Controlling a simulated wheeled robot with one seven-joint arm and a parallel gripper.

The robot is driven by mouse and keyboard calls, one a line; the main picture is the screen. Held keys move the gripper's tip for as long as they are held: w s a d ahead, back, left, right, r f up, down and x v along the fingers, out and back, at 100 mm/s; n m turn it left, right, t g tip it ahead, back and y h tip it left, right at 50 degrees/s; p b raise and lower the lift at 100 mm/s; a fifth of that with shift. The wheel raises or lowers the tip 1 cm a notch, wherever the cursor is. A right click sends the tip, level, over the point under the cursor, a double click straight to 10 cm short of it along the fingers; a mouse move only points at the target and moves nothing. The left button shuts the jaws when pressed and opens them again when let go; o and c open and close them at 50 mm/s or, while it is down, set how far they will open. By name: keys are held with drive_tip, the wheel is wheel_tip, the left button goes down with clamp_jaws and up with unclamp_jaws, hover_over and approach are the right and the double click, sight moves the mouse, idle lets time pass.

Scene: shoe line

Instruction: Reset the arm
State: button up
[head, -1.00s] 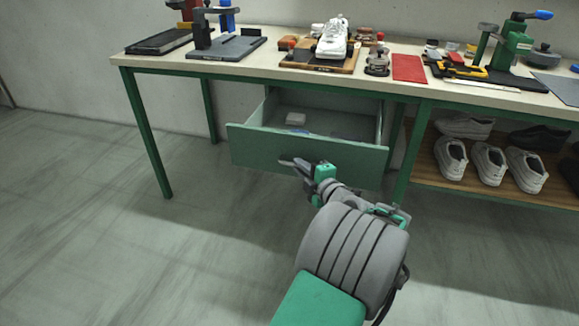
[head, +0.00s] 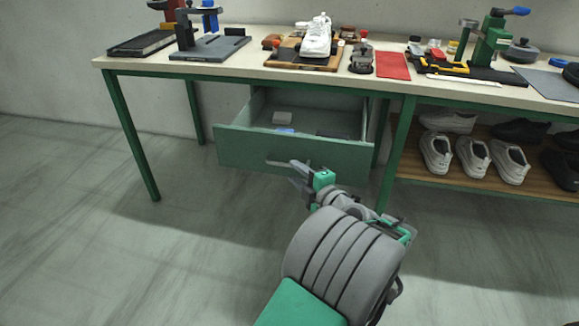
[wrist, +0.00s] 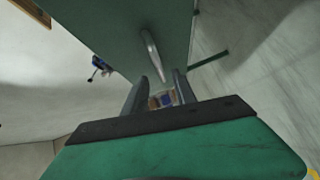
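My gripper (head: 296,174) is in front of the green drawer (head: 245,148), which stands pulled out under the workbench. In the wrist view, the fingers (wrist: 159,92) are apart with nothing held between them. The drawer's grey handle (wrist: 152,55) lies just beyond the fingertips in that view and looks clear of them. In the head view the fingertips hide part of the handle. My arm reaches up from the bottom of the head view, low in front of the bench.
The bench top (head: 255,68) carries a white shoe (head: 317,36), a red mat (head: 392,65) and tools. Shoes stand on the wooden shelf (head: 440,186) at right. The floor at left is clear.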

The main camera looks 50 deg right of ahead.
drive_tip(key=v, duration=0.3)
drive_tip(key=shift+w, duration=0.15)
drive_tip(key=w+a+r+m+g+y+p, duration=0.25)
drive_tip(key=w+a+r+p, duration=0.25)
drive_tip(key=a+p, duration=0.4)
drive_tip(key=w+a+r+m+g+y+p, duration=0.1)
drive_tip(key=w+a+r+g+y+p, duration=0.4)
drive_tip(key=a, duration=0.7)
drive_tip(key=s+a+r+m+g+h+p, duration=0.1)
drive_tip(key=s+a+r+m+g+p, duration=0.1)
drive_tip(key=s+a+r+m+p, duration=0.3)
drive_tip(key=s+a+r+m+g+h+p, duration=0.2)
drive_tip(key=s+a+r+m+g+p, duration=0.1)
drive_tip(key=a+r+p, duration=0.6)
drive_tip(key=s+a+r+m, duration=0.1)
drive_tip(key=s, duration=0.1)
drive_tip(key=shift+s+a+m, duration=0.2)
drive_tip(key=shift+s+m, duration=0.1)
drive_tip(key=shift+m, duration=0.05)
drive_tip(key=shift+d+r, duration=0.1)
